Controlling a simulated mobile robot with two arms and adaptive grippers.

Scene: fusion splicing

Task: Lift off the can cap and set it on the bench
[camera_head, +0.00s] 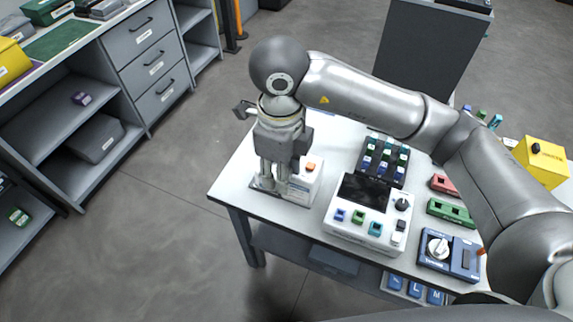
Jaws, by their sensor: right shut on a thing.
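My right gripper (272,184) points down over the left end of the white bench (235,180). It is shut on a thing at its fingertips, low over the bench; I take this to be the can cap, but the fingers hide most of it. A white labelled block (303,188) with an orange top part stands just right of the fingers. I cannot make out the can itself, or whether the cap is apart from it. My left gripper is not in view.
Right of the gripper are a white splicer-like device (367,212) with a dark screen, a dark rack (384,160) of small coloured pieces, a green holder (451,212) and a blue device (448,255). Bare bench top shows at the left end. A grey shelf unit (137,57) stands far left.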

